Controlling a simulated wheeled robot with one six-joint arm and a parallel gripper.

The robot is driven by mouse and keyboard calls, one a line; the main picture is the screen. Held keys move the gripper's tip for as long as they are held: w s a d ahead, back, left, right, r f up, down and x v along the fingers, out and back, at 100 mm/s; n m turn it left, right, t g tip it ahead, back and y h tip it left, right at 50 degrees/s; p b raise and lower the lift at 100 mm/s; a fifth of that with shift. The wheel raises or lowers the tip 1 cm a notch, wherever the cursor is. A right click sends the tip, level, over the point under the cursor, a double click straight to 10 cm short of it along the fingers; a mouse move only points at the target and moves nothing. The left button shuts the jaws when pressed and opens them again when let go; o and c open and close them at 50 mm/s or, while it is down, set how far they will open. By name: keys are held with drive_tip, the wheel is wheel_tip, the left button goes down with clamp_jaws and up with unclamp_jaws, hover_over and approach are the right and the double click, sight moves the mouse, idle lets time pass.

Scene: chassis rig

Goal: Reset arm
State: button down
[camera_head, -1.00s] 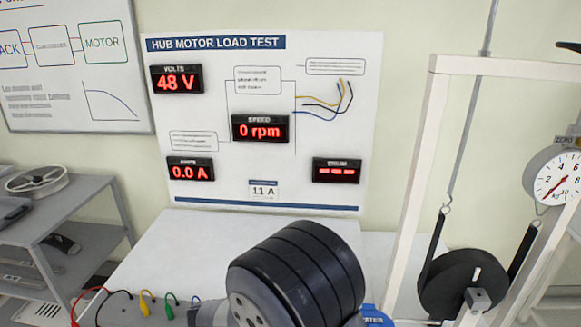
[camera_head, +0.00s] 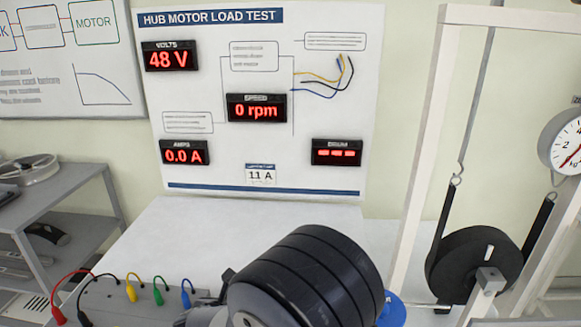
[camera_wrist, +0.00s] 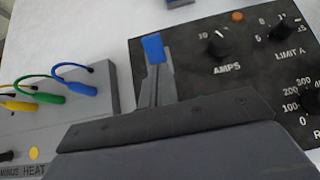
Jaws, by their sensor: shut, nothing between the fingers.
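My gripper (camera_wrist: 157,72) shows in the wrist view, shut and empty, its fingers pointing up the picture with a blue tip. It is over the left edge of a dark control panel (camera_wrist: 195,55) with an AMPS knob (camera_wrist: 218,45) and a LIMIT A knob (camera_wrist: 288,27). The fingers appear beside the grey terminal box (camera_wrist: 108,100); I cannot tell how far above the surface they are. In the head view, my dark arm link (camera_head: 305,275) fills the bottom middle and hides the gripper and panel.
The grey terminal box (camera_head: 120,308) carries red, black, yellow, green and blue leads. A white frame (camera_head: 418,150) with a black drum (camera_head: 475,262) and dial gauge (camera_head: 565,142) stands right. The display board (camera_head: 210,70) reads 48 V, 0 rpm, 0.0 A. White table (camera_head: 190,235) behind my arm is bare.

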drive_tip(key=shift+s+f+t+b, duration=0.2)
drive_tip(key=shift+f+t+b, duration=0.35)
drive_tip(key=shift+b, duration=1.15)
drive_tip(key=shift+s+f+t+b, duration=0.15)
drive_tip(key=shift+f+t+b, duration=0.35)
drive_tip(key=shift+b, duration=1.2)
drive_tip(key=b, duration=0.2)
drive_tip(key=t+b, duration=0.1)
drive_tip(key=b, duration=0.1)
drive_tip(key=shift+s+a+f, duration=0.15)
drive_tip(key=shift+s+f, duration=0.15)
drive_tip(key=shift+f, duration=0.05)
drive_tip(key=shift+t, duration=0.25)
drive_tip(key=shift+s+f, duration=0.1)
drive_tip(key=shift+s, duration=0.5)
